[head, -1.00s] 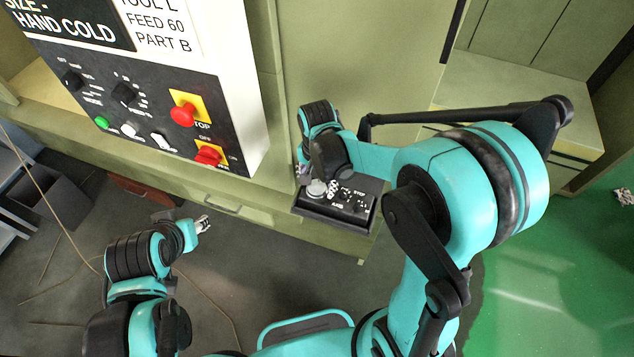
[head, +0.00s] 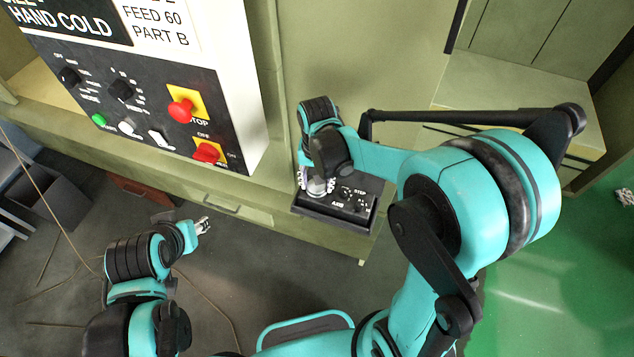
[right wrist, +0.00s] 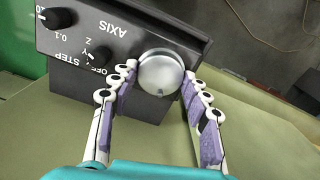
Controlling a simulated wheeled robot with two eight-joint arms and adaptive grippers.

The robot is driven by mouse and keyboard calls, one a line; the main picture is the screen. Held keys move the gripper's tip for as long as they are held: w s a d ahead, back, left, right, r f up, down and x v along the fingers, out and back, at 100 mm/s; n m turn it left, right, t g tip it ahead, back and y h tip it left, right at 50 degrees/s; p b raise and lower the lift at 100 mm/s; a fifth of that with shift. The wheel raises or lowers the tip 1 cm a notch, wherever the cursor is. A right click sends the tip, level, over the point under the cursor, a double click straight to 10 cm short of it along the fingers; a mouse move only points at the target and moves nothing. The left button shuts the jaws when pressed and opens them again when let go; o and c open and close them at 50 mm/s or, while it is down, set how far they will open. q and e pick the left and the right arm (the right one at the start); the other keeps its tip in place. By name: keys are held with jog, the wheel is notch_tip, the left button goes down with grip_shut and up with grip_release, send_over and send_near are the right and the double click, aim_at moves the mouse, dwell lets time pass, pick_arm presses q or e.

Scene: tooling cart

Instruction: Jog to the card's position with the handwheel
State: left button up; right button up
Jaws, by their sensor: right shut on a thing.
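The handwheel (right wrist: 161,73) is a round silver knob on a black pendant box (right wrist: 95,84). In the right wrist view my right gripper (right wrist: 160,76) has its purple-padded fingers on either side of it, shut on it. In the head view the right gripper (head: 317,187) reaches down onto the box (head: 338,212) and partly hides the wheel. An AXIS knob (right wrist: 103,54) and a STEP knob (right wrist: 60,18) sit beside the wheel; their exact settings are hard to read. The white card (head: 160,25) reads FEED 60, PART B and is cut off at the top. My left gripper (head: 203,226) is empty, low at left.
The control panel (head: 225,120) at upper left has a red stop button (head: 181,109), a red switch (head: 206,152), a green button (head: 99,120) and black knobs. A green cabinet stands behind the pendant. Open floor lies below, with a thin cable at left.

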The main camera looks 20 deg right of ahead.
jog(key=n+b, duration=0.1)
jog(key=n, duration=0.3)
jog(key=shift+n, duration=0.3)
jog(key=n, duration=0.4)
jog(key=shift+n+b, duration=0.4)
jog(key=o, duration=1.2)
jog(key=shift+c, duration=0.2)
notch_tip(320, 180, up, 12)
